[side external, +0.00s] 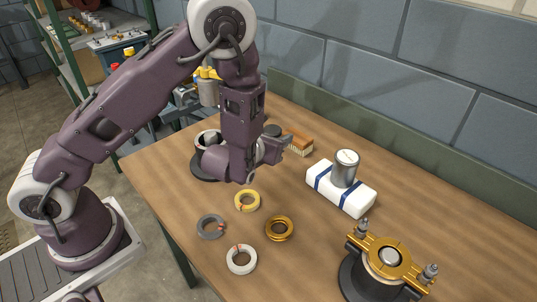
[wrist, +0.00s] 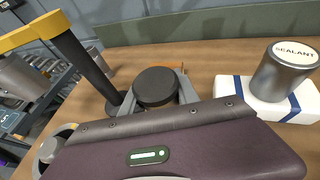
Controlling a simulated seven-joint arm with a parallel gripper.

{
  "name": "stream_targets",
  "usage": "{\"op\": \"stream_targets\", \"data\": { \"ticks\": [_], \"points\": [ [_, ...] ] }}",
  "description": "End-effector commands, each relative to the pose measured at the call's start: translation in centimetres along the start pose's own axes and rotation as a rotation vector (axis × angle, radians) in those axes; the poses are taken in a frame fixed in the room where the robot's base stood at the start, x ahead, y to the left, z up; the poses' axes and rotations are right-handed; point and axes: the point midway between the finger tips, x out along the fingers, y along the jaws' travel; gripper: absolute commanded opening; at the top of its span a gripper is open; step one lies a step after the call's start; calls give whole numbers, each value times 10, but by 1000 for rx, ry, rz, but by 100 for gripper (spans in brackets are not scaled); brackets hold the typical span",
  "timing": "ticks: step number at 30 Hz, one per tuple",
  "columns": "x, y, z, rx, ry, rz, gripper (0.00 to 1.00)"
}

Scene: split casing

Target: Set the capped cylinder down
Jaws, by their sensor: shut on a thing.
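The capped cylinder shows in the wrist view as a round black cap (wrist: 156,86) with a dark body, between the grey fingers of my gripper (wrist: 158,100). My gripper is shut on it. In the side view my gripper (side external: 274,148) is low over the back of the wooden table, and the black cap (side external: 272,130) shows just behind the fingers. The cylinder's lower end is hidden by my wrist and fingers, so I cannot tell whether it touches the table.
A brown brush (side external: 298,143) lies close behind my gripper. A sealant can (side external: 345,168) stands on a white, blue-banded block (side external: 328,192). Several rings (side external: 247,201) lie in front. A gold-flanged casing (side external: 388,262) is front right. A yellow-armed black stand (wrist: 88,65) is left in the wrist view.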

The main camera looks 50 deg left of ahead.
Motion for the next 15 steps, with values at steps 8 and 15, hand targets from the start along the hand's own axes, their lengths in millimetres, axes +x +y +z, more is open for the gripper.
{"op": "stream_targets", "data": {
  "ticks": [8, 15],
  "points": [
    [-6, 0, 13, 0, 0, 0, 0],
    [-20, 0, 48, -3, -3, -1, 0]
  ]
}}
